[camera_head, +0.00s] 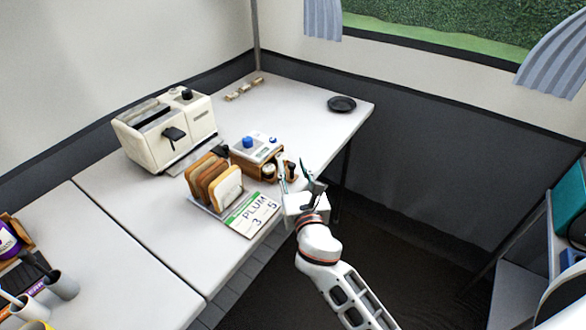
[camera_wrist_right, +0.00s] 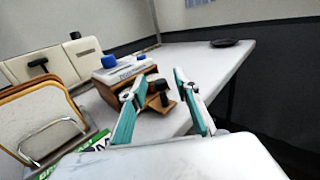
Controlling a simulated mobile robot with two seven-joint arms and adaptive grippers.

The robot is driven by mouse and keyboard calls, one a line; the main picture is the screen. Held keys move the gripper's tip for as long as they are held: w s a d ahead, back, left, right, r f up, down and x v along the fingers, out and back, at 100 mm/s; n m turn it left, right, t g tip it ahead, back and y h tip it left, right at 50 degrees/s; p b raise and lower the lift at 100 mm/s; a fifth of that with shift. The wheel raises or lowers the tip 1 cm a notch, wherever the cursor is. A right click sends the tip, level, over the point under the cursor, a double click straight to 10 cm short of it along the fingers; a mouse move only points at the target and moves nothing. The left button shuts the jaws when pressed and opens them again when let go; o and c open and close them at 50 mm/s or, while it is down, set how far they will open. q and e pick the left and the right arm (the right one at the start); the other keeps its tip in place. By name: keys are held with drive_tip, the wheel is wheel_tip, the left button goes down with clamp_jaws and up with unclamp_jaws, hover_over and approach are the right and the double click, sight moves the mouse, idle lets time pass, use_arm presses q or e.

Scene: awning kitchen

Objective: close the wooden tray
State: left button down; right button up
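The wooden tray (camera_wrist_right: 149,107) sticks out of the front of a small wooden box with a white top and blue knobs (camera_head: 256,147); in the wrist view this box (camera_wrist_right: 124,73) stands behind it. A dark knob (camera_wrist_right: 158,92) is on the tray. In the head view the tray (camera_head: 271,181) is small and partly unclear. My right gripper (camera_head: 294,172) is just to the right of the tray at the table's front edge. In the wrist view its teal fingers (camera_wrist_right: 160,78) are spread, with the tray showing between them and nothing held. My left gripper is not in view.
A black dish (camera_head: 342,104) lies at the far corner. The table (camera_head: 310,125) between is clear.

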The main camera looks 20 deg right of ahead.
sight(278, 150)
clamp_jaws()
drive_tip(key=shift+w+a, duration=1.05)
drive_tip(key=shift+w, duration=0.3)
unclamp_jaws()
drive_tip(key=shift+a, duration=0.1)
